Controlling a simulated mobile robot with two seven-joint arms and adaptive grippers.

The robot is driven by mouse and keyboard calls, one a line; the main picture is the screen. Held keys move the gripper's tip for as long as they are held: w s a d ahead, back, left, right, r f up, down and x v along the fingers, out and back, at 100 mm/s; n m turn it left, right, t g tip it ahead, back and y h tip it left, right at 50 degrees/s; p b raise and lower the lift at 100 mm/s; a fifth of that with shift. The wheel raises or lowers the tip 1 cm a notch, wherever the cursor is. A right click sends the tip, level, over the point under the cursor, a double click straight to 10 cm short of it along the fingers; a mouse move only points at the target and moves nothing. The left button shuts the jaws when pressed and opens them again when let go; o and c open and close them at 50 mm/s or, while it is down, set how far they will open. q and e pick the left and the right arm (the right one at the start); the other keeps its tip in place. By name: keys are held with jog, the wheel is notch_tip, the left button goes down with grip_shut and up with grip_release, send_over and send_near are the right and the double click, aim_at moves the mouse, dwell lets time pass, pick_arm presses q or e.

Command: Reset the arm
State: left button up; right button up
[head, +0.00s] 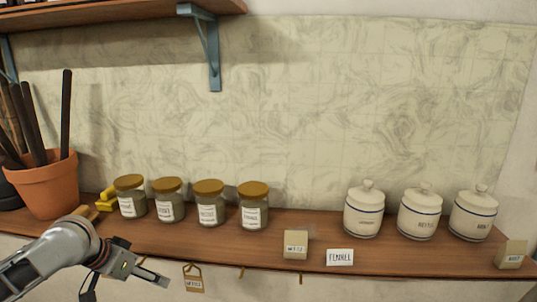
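My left arm comes in from the lower left, in front of the wooden shelf (268,236). Its gripper (127,286) is low in the head view, below the shelf's front edge. Its fingers are spread apart, with nothing visible between them. The lower part of the gripper is close to the bottom of the picture. My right gripper is not in view.
Several glass jars with brown lids (209,203) stand on the shelf. White lidded pots (419,213) stand at right, a terracotta pot (48,187) at left. Small label blocks (295,244) and a FENNEL card (339,257) sit at the front. A tag (194,283) hangs below.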

pick_arm(q)
jog(key=s+d+f+t+h, duration=0.1)
jog(key=s+d+f, duration=0.4)
jog(key=f, duration=0.4)
jog(key=s+d+f+t+h, duration=0.1)
jog(key=s+d+f+t, duration=0.1)
jog(key=d+f, duration=0.6)
jog(key=s+a+f+y, duration=0.1)
jog(key=s+f, duration=0.4)
jog(key=s, duration=0.4)
jog(key=s+a+f+t+y, duration=0.1)
jog(key=s+f+y, duration=0.1)
jog(key=s+f, duration=0.4)
jog(key=s, duration=0.3)
jog(key=shift+s+f+t, duration=0.15)
jog(key=shift+s+t, duration=0.15)
